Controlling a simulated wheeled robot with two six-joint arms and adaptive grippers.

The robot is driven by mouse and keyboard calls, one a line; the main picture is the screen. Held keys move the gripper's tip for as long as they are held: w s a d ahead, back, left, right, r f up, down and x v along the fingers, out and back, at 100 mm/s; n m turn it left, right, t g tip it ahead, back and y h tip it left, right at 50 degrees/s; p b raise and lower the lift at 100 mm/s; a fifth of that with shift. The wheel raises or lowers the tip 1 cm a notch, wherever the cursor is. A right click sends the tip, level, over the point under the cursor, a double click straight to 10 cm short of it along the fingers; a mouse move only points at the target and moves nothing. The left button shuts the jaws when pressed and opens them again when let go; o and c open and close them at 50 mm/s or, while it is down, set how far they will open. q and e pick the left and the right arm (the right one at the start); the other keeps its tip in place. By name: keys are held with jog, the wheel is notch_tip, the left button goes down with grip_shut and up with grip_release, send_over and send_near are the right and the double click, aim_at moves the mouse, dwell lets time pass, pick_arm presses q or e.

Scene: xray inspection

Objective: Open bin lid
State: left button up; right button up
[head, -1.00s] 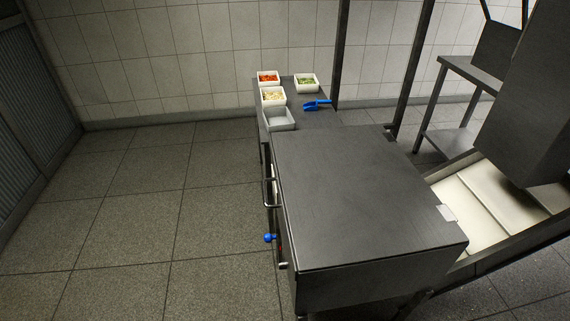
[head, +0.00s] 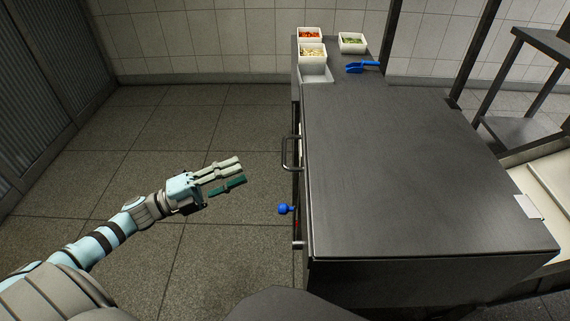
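The bin lid (head: 410,165) is a large flat dark grey metal panel, lying flat and closed on top of the dark cabinet. A bar handle (head: 287,153) sticks out at the cabinet's left side, below the lid's edge. My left gripper (head: 243,171) is in the air to the left of the cabinet, pointing right towards the handle and the blue knob. It is apart from the handle and lid. Its fingers look parted, with nothing between them. My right gripper is not in view.
A blue knob (head: 286,209) juts from the cabinet's left side. White food containers (head: 311,53) and a blue scoop (head: 362,67) stand on the counter behind the lid. A white conveyor (head: 556,173) lies to the right. The floor at left is clear.

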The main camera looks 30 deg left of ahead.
aim_at(284, 150)
pick_arm(q)
jog(key=x, duration=1.3)
jog(key=shift+w+a+r, duration=0.1)
jog(key=shift+w+r, duration=0.05)
jog(key=shift+r, duration=0.05)
jog(key=shift+c, duration=0.6)
grip_shut()
